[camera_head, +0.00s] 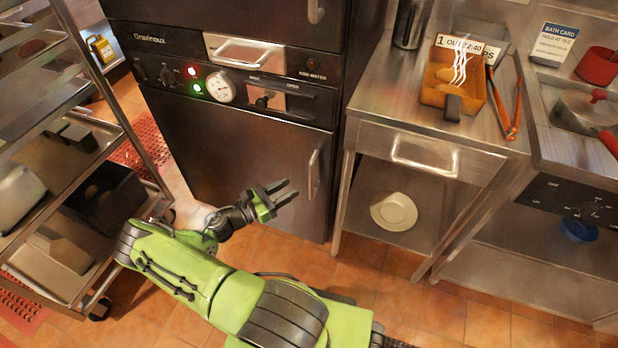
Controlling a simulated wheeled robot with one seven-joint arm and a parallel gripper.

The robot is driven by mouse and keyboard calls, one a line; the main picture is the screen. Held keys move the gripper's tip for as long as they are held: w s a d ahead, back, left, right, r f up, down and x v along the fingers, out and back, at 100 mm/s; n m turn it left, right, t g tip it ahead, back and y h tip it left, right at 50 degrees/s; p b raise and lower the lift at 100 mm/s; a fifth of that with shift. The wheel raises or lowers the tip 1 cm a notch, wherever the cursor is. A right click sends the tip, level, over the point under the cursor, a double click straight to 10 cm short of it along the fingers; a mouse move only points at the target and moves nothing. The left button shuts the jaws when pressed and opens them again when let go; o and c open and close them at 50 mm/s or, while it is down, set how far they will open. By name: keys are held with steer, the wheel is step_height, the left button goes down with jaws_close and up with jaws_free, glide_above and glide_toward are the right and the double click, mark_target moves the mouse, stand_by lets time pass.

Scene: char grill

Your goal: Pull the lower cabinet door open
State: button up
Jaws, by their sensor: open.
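The lower cabinet door (240,150) is a dark metal panel below the control strip, and it looks shut. Its vertical metal handle (314,174) is near the door's right edge. My gripper (286,191) is open and empty in front of the door. Its two dark fingers point right toward the handle, with a gap between the fingertips and the handle. My green arm reaches in from the bottom of the view.
A wheeled rack (150,110) with trays stands at the left. A steel table (365,95) with a drawer stands right of the cabinet, a white plate (393,211) on its lower shelf. Tiled floor (385,290) shows in front of the table.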

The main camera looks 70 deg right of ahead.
mark_target(311, 176)
steer(key=b+x, duration=0.1)
steer(key=x, duration=0.8)
steer(key=shift+s+b, duration=0.1)
steer(key=shift+b, duration=0.2)
steer(key=shift+c, duration=0.5)
jaws_close()
